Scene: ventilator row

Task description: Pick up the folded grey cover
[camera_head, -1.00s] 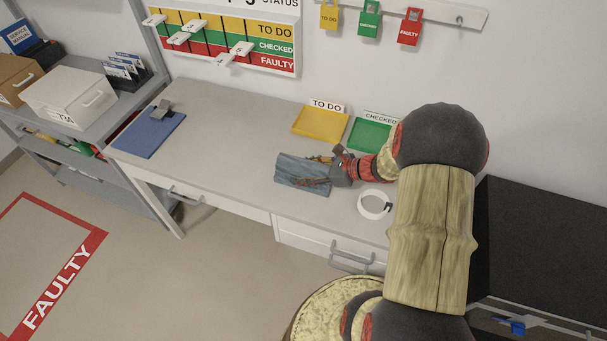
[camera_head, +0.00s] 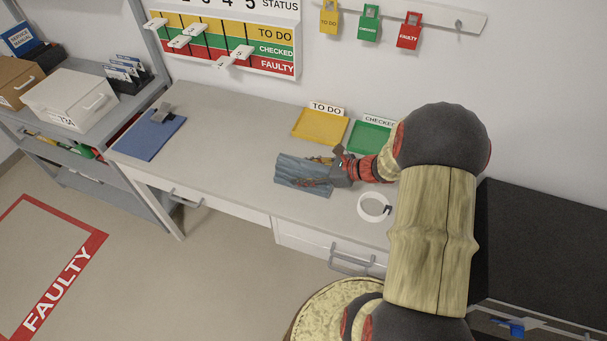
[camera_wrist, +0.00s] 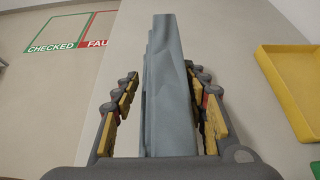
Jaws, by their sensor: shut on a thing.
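The folded grey cover (camera_head: 302,172) is a blue-grey folded cloth at the middle of the table in the head view. In the wrist view the cover (camera_wrist: 168,75) stands between the two fingers and runs away from my gripper. My gripper (camera_head: 330,171) is at its right end, shut on it; in the wrist view my gripper (camera_wrist: 160,115) has yellow pads on both sides of the cloth. Whether the cover's underside touches the table cannot be told.
A yellow tray (camera_head: 320,126) and a green tray (camera_head: 369,137) lie behind the cover. A white ring-shaped roll (camera_head: 373,207) lies to its right, near my arm. A blue mat (camera_head: 149,137) with a grey item is at the left. The table (camera_head: 225,135) between mat and cover is clear.

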